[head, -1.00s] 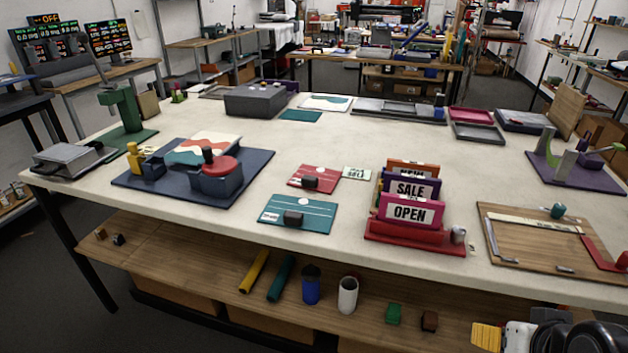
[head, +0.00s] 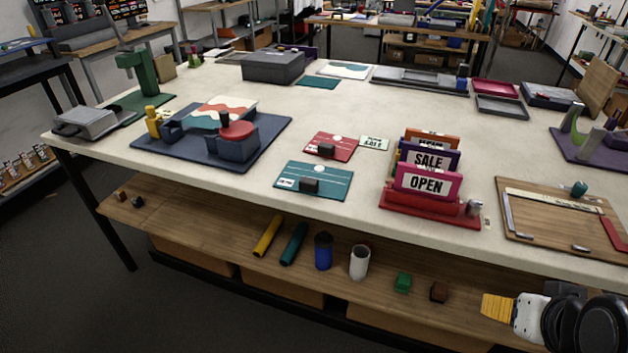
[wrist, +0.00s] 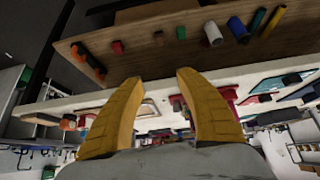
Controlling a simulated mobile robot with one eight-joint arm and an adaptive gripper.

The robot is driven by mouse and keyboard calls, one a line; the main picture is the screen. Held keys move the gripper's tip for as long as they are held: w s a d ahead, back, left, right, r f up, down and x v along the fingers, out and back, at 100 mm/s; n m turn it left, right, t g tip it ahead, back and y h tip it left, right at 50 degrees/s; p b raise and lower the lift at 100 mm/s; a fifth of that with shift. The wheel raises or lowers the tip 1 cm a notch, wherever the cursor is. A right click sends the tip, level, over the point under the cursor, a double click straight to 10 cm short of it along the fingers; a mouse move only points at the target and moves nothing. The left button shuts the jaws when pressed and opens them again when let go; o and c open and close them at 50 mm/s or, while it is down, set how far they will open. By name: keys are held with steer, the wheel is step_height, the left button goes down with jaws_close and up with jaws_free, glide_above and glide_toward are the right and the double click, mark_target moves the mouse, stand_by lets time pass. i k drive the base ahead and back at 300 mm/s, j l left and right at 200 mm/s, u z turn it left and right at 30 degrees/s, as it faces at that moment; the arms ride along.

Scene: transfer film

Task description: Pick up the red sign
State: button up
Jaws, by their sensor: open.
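A flat red sign (head: 333,146) with white markings and a dark block on it lies on the white table, behind a similar teal sign (head: 325,179). A small pale card (head: 374,143) lies at its right. A pink OPEN sign (head: 428,182) stands upright with other signs in a red holder (head: 418,207) further right. My gripper (head: 486,306) is at the lower right in the head view, low by the table's front and well away from the red sign. In the wrist view its yellow fingers (wrist: 158,76) are spread apart with nothing between them. The red sign is not clearly made out there.
The table's front edge (head: 290,203) lies between my gripper and the signs. Below it, a wooden shelf (head: 210,232) holds tubes, cups and small blocks. A blue press base (head: 265,150) is left of the signs.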

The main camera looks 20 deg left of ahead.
mark_target(332, 147)
steer(key=j+z, duration=0.2)
steer(key=j, duration=0.35)
steer(key=j+z, duration=0.25)
steer(key=j, duration=0.35)
steer(key=j+z, duration=0.2)
steer(key=j, duration=0.4)
steer(key=k+j+z, duration=0.2)
steer(key=j, duration=0.35)
steer(key=j+z, duration=0.25)
steer(key=j, duration=0.3)
steer(key=k+j+z, duration=0.2)
steer(key=j, duration=0.3)
steer(key=k+j+z, duration=0.2)
steer(key=j, duration=0.3)
steer(key=k+j+z, duration=0.25)
steer(key=j, duration=0.2)
